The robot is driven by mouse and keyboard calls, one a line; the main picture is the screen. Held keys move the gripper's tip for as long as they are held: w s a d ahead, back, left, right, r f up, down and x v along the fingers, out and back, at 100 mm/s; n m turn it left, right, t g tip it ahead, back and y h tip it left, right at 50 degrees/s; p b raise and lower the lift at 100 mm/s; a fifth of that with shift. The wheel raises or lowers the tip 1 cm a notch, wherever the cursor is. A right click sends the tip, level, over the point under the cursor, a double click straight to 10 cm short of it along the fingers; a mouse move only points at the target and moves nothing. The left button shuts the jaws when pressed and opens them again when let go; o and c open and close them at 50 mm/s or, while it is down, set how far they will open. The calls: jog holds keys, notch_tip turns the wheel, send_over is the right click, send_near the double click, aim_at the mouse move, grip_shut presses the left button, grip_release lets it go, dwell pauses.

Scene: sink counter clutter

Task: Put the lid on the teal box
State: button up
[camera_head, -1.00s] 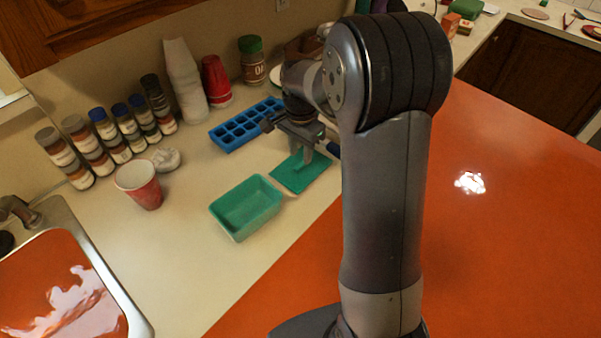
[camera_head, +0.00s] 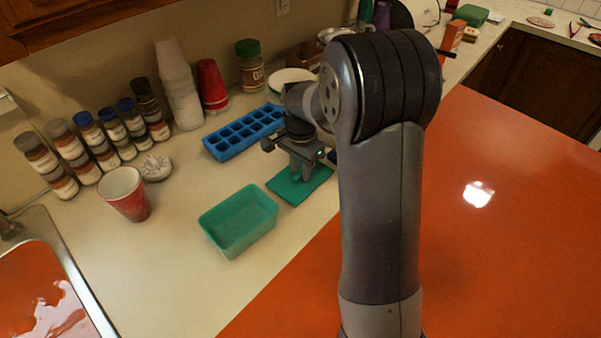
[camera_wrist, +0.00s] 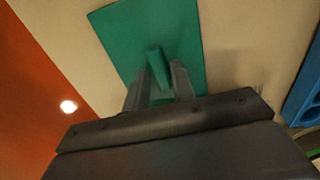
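The teal box (camera_head: 240,222) is open and upright on the counter, with nothing seen inside. Its lid, a flat teal plate (camera_head: 312,184), lies on the counter just behind and right of the box. In the wrist view the lid (camera_wrist: 125,35) shows a raised bar handle (camera_wrist: 156,62). My gripper (camera_head: 297,177) points down over the lid. In the wrist view its fingers (camera_wrist: 160,82) are apart, one on each side of the handle's near end. Whether they touch the handle is hard to tell.
A blue ice tray (camera_head: 243,132) lies left of and behind my gripper. A red cup (camera_head: 125,194), a white lumpy item (camera_head: 156,167) and several spice bottles (camera_head: 100,145) stand at left. The sink (camera_head: 70,262) is at lower left. Counter around the box is clear.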

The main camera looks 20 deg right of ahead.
jog(key=c, duration=0.5)
notch_tip(320, 180, up, 6)
jog(key=p, duration=0.5)
jog(key=shift+r, duration=0.15)
